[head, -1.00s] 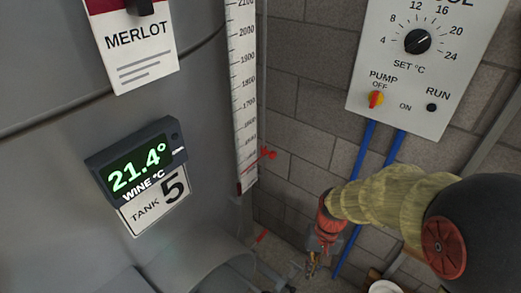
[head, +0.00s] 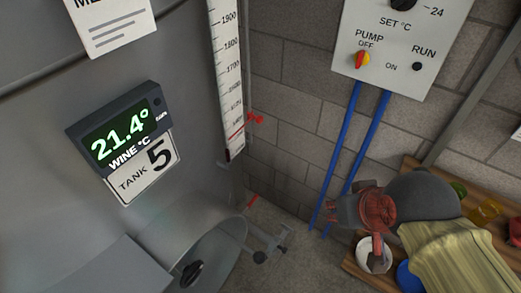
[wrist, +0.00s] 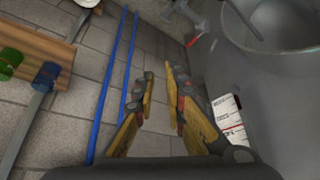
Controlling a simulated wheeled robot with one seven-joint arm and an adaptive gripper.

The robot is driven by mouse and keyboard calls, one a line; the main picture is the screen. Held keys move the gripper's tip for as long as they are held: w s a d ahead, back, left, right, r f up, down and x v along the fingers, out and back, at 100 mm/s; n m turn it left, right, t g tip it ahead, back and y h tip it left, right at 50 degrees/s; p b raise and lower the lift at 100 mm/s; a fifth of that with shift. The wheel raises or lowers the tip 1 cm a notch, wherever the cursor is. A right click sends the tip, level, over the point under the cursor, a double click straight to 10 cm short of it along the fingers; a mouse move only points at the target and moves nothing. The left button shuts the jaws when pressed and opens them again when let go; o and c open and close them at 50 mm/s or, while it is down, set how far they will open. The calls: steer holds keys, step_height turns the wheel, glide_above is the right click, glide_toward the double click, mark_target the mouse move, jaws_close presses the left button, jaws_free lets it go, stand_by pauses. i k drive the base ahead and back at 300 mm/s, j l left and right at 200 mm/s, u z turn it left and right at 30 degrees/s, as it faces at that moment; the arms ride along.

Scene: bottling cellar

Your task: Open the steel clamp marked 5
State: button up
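No clamp with a readable 5 shows. The grey tank (head: 60,190) carries a "TANK 5" plate (head: 145,170) under a green 21.4° display. Low on the tank, a steel fitting (head: 265,243) sticks out beside the round opening with a dark knob (head: 191,274); I cannot tell whether it is the clamp. A steel fitting also shows at the top of the wrist view (wrist: 183,12). My gripper (head: 338,214) is in front of the wall, right of and above that fitting. In the wrist view its yellow fingers (wrist: 159,73) stand apart with nothing between them.
Two blue pipes (head: 350,150) run down the wall from the control panel (head: 400,60). A wooden shelf (head: 352,266) with a white bowl (head: 368,250) and several coloured items lies right, close to my arm. A red-handled valve (head: 255,118) sits by the level scale (head: 228,80).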

mark_target(269, 251)
steer(key=k+j, duration=0.15)
steer(key=k, duration=0.35)
steer(key=k+j, duration=0.15)
steer(key=k, duration=0.3)
